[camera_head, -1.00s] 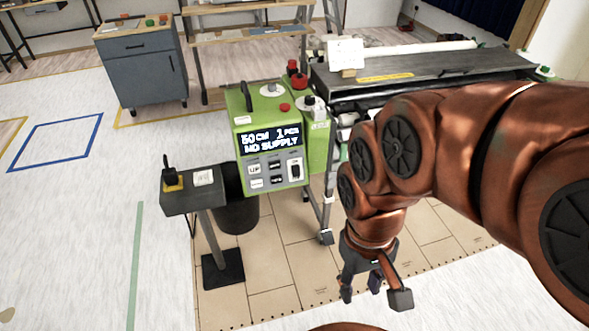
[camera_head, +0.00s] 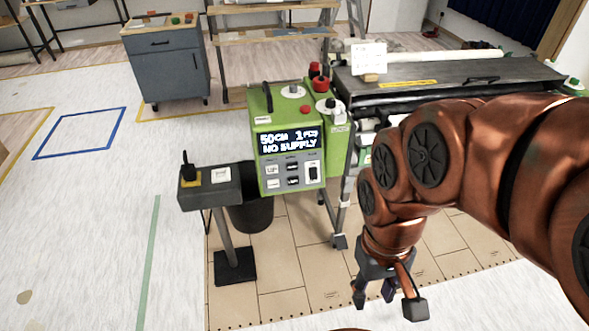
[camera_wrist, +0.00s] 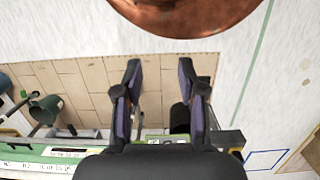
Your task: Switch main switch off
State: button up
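The green machine (camera_head: 259,165) stands ahead of me, with a lit display (camera_head: 288,142) reading "50 CM 1 PCS NO SUPPLY". A dark rocker switch (camera_head: 313,172) is at the right of its panel, below the display, among several small buttons; I cannot tell its position or whether it is the main switch. My gripper (camera_head: 388,298) hangs pointing down, to the right of and nearer than the machine, touching nothing. In the wrist view my gripper (camera_wrist: 159,68) has its two dark fingers apart with nothing between them.
A grey stand (camera_head: 209,192) with a black lever on a yellow base (camera_head: 190,175) is left of the machine. A black bin (camera_head: 252,214) is beneath. The long pasting table (camera_head: 440,72) extends right. A blue cabinet (camera_head: 168,72) is behind left. Floor in front is clear.

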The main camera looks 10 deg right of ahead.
aim_at(313, 171)
jog(key=u, duration=0.7)
jog(key=k, duration=0.9)
jog(key=u, duration=1)
jog(key=k, duration=0.5)
jog(key=u, duration=0.4)
jog(key=i, duration=1.4)
jog(key=z, duration=1.1)
jog(key=i, duration=0.3)
jog(key=z, duration=0.35)
